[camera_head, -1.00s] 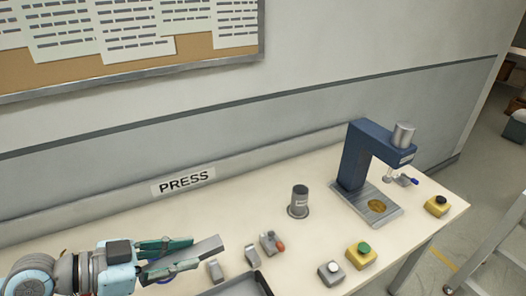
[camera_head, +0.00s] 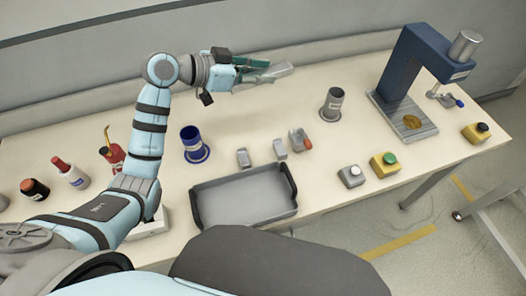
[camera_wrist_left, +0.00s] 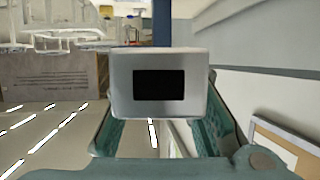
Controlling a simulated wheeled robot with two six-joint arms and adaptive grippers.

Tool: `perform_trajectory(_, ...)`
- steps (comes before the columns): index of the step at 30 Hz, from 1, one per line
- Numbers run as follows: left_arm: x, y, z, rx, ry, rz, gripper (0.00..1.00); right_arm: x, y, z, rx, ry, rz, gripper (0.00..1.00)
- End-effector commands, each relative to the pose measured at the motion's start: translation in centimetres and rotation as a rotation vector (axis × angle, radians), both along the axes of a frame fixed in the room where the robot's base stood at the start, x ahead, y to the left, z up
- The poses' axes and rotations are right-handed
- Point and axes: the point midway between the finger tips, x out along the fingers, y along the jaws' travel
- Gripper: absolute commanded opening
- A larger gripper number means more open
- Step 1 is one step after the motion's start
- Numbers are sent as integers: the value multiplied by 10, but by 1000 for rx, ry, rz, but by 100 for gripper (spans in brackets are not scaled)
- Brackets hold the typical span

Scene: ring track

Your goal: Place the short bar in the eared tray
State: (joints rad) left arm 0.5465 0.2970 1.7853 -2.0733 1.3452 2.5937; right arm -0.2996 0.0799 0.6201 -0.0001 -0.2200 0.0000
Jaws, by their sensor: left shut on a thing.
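My left gripper (camera_head: 263,71) is shut on a grey short bar (camera_head: 282,71), held out over the back of the bench near the wall. In the left wrist view the bar (camera_wrist_left: 120,85) shows its light grey end face, with a dark rectangle in it, between the green fingers. The eared tray (camera_head: 245,218) is a grey open tray with dark upright ears at its left and right ends. It stands empty at the front of the bench, in front of the gripper and well apart from it. My right gripper is not in view.
Two small grey blocks (camera_head: 280,148) and a grey piece with an orange end (camera_head: 300,140) stand behind the tray. A blue cup (camera_head: 193,143), a grey cylinder (camera_head: 332,103), a blue press (camera_head: 412,62) and button boxes (camera_head: 384,164) are nearby. Bottles (camera_head: 70,174) stand at left.

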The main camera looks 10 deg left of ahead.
Motion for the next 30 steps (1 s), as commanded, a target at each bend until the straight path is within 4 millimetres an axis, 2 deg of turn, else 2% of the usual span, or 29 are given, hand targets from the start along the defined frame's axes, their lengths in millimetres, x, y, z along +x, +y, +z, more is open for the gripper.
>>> perform_trajectory(1,-1,-6,-17,-3,8,-24,0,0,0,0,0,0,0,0)
perform_trajectory(3,-5,-9,-37,-1,6,-54,0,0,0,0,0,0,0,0)
perform_trajectory(7,-13,-7,-63,0,2,-105,0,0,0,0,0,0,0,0)
perform_trajectory(11,-21,-9,-71,0,-1,-152,0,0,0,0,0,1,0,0)
perform_trajectory(17,-21,-9,-70,0,-2,-155,0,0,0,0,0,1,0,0)
perform_trajectory(20,-21,-9,-79,-1,-1,-154,0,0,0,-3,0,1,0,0)
perform_trajectory(23,-22,-9,-105,-2,4,-153,0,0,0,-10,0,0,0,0)
perform_trajectory(27,-22,-9,-164,-3,5,-151,0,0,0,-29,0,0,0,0)
perform_trajectory(30,-22,-9,-200,-3,3,-152,0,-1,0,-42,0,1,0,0)
